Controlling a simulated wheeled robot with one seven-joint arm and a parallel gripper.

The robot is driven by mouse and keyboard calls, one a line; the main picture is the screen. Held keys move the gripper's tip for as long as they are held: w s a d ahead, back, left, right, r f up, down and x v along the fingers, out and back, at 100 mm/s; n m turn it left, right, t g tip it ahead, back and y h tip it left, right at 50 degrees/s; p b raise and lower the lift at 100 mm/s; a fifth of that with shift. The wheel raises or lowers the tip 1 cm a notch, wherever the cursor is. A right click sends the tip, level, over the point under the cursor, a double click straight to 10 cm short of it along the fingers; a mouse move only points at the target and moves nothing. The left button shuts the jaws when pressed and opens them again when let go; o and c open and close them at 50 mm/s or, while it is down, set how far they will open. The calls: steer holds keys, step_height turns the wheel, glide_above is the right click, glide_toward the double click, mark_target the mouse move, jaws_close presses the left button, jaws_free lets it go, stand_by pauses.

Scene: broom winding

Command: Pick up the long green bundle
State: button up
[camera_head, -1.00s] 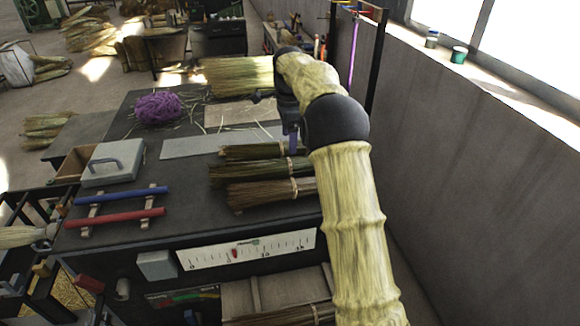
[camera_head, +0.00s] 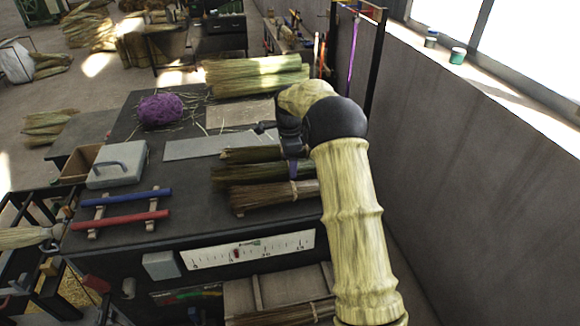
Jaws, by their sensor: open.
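A larger pale yellow-green bundle (camera_head: 255,76) lies at the bench's far end. I cannot tell for certain which one is the long green bundle. My forearm hides the bench's right edge.
A purple twine ball (camera_head: 160,108), a flat grey plate (camera_head: 205,146), a grey lidded box (camera_head: 118,164), and blue (camera_head: 127,197) and red (camera_head: 118,220) bars share the bench. A wall (camera_head: 460,170) stands close on the right. Bare bench lies left of the bundles.

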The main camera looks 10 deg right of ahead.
steer(key=shift+f+p, duration=0.65)
steer(key=shift+f, duration=0.9)
steer(key=c, duration=1.1)
steer(key=shift+w+r, duration=0.1)
step_height(320, 180, up, 10)
steer(key=b, duration=0.4)
